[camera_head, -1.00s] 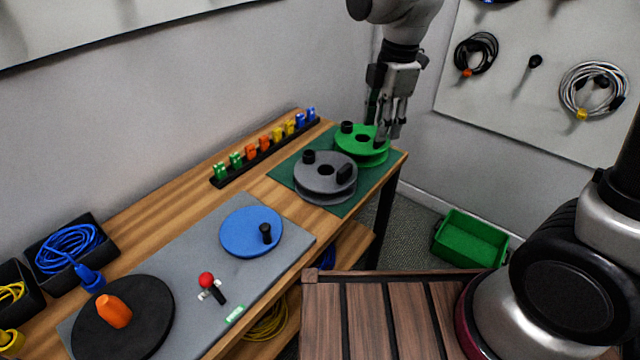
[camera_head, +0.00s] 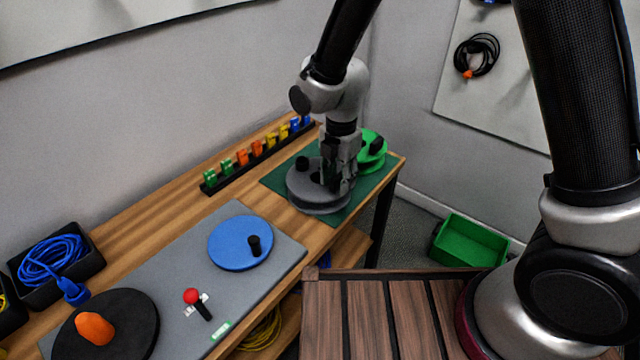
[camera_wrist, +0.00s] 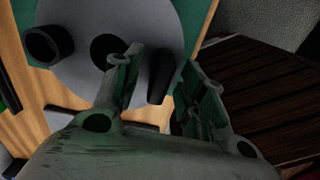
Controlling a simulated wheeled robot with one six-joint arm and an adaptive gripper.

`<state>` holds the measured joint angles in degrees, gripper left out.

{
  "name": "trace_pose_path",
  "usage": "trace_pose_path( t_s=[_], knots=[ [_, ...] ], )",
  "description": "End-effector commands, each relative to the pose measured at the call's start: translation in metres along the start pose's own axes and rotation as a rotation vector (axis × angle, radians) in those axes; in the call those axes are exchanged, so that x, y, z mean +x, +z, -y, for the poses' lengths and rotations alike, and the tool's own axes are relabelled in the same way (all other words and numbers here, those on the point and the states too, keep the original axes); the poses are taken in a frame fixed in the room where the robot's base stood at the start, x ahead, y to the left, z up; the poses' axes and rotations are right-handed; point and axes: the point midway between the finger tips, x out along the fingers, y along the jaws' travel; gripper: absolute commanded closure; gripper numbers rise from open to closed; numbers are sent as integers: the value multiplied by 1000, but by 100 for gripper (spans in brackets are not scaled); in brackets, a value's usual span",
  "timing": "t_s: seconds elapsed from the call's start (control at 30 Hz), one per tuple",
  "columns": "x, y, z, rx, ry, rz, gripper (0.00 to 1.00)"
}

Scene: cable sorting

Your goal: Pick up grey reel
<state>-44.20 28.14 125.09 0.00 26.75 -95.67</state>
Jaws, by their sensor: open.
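The grey reel (camera_head: 300,191) lies flat on the green mat at the far end of the bench, with a black knob on its left. My gripper (camera_head: 337,186) is open over the reel's right side, pointing down and covering part of it. In the wrist view the grey reel (camera_wrist: 84,78) fills the upper left, with its dark centre hole and round black knob. A black grip (camera_wrist: 160,76) on the reel shows between my two spread fingers (camera_wrist: 165,85). I cannot tell whether either finger touches it.
The green reel (camera_head: 373,146) is close behind my gripper on the green mat (camera_head: 361,188). A rack of coloured clips (camera_head: 258,161) runs along the wall. A grey board with a blue disc (camera_head: 236,243) is nearer. A green bin (camera_head: 474,240) stands on the floor.

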Motion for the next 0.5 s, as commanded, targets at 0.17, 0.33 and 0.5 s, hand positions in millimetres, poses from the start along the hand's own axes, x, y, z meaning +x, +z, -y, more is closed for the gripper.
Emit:
trace_pose_path(
  t_s=[0.17,0.33,0.5],
  knots=[
    [0,0,0,1,0,0,63],
    [0,0,0,1,0,0,94],
    [0,0,0,1,0,0,100]
  ],
)
